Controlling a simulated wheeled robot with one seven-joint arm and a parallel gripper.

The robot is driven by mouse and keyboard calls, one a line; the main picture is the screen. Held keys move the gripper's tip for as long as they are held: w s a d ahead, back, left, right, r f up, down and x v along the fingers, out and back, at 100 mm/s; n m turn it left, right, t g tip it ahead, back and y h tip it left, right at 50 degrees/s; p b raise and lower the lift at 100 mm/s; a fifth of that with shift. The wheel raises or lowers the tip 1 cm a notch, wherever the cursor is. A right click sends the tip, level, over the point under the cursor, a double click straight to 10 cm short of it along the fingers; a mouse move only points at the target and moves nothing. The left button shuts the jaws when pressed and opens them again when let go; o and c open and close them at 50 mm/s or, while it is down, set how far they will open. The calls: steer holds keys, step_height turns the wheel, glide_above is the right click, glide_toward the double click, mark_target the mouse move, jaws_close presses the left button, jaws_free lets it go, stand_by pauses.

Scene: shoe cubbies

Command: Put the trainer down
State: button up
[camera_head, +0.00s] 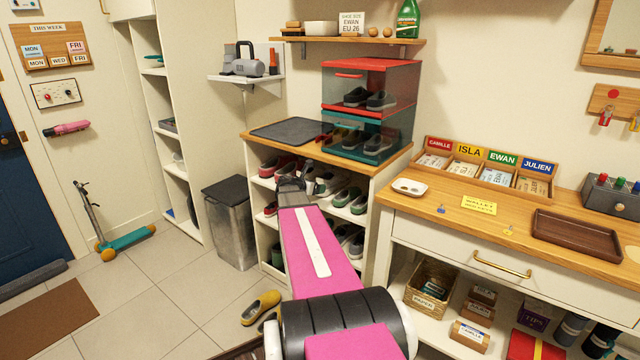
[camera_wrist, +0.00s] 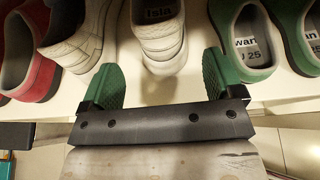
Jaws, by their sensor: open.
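In the wrist view, a cream trainer (camera_wrist: 159,40) with an "Isla" label inside stands heel toward me on a white shelf (camera_wrist: 155,92). A second cream shoe (camera_wrist: 80,35) stands just left of it. My gripper (camera_wrist: 158,75) is open, its green finger pads either side of the space at the "Isla" trainer's heel. The fingers appear apart from that heel, with nothing clasped. In the head view, my gripper (camera_head: 291,186) is at the shoe cubby's upper shelf, and my arm hides part of the cubby. The trainer's toe is out of view.
Green shoes (camera_wrist: 243,45) stand close right and a red shoe (camera_wrist: 30,60) left on the same shelf. The cubby top (camera_head: 383,164) is just above, with a dark mat (camera_head: 290,131) and clear shoe boxes. A bin (camera_head: 232,225) stands left; a yellow shoe (camera_head: 260,306) lies on the floor.

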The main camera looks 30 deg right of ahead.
steer(key=s+a+f+m+g+y, duration=0.1)
steer(key=s+a+f+m+y, duration=0.3)
steer(key=a, duration=0.9)
steer(key=s+a+f+m+g+y, duration=0.2)
steer(key=s+a+f+m+y, duration=0.2)
steer(key=s+a+m, duration=0.6)
steer(key=s+a+f+m+g+y, duration=0.2)
steer(key=s+a+f+m+y, duration=0.2)
steer(key=a, duration=1.1)
steer(key=s+m, duration=0.3)
steer(key=m, duration=0.1)
steer(key=shift+s+a+f+m+y, duration=0.3)
steer(key=shift+s+a+f+m, duration=0.05)
steer(key=shift+m, duration=0.05)
